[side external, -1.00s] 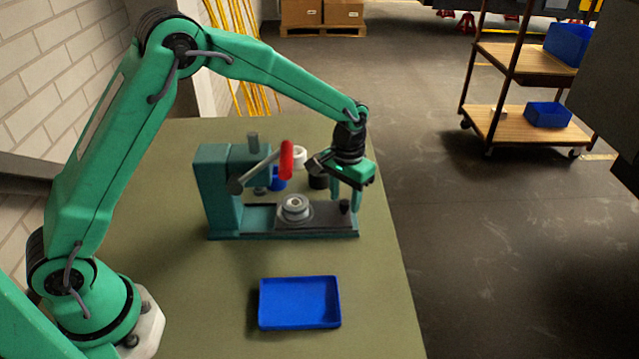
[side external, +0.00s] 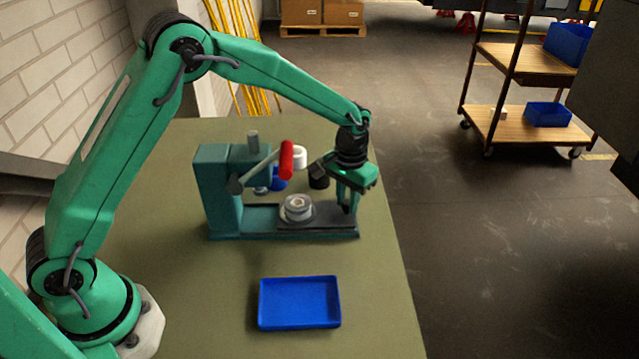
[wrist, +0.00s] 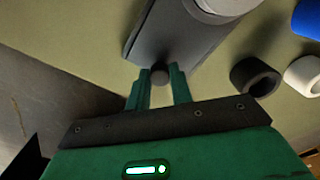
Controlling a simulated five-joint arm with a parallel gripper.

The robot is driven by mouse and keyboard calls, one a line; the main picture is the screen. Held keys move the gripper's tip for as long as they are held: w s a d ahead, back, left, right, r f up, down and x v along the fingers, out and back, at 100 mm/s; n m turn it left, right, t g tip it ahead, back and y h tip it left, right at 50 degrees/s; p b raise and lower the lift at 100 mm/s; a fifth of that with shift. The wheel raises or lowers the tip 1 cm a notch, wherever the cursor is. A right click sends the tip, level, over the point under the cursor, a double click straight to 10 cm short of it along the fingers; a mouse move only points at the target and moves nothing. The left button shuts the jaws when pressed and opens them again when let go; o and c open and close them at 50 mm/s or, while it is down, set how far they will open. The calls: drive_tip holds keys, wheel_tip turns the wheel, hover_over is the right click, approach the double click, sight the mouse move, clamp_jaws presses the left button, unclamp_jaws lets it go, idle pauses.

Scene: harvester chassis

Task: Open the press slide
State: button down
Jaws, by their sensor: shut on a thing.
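The teal press (side external: 217,190) stands on the green table, with its red-handled lever (side external: 286,160) raised. Its dark slide (side external: 325,217) runs along the base, and a round fixture with a light ring part (side external: 297,205) sits on it. The slide also shows in the wrist view (wrist: 165,50). My gripper (side external: 347,205) is at the right end of the slide, pointing down. In the wrist view its two green fingers (wrist: 160,85) are shut on the slide's dark round knob (wrist: 160,74). In the side view the fingers mostly hide the knob.
An empty blue tray (side external: 299,302) lies in front of the press. Behind it stand a black ring (wrist: 255,77), a white ring (wrist: 303,75) and a blue one (wrist: 308,18). The table's right edge is close to my gripper.

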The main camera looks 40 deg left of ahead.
drive_tip(key=shift+w+d, duration=1.15)
drive_tip(key=shift+w, duration=0.05)
drive_tip(key=c, duration=1.2)
unclamp_jaws()
drive_tip(key=shift+c, duration=0.2)
drive_tip(key=shift+r, duration=0.1)
wheel_tip(320, 180, up, 8)
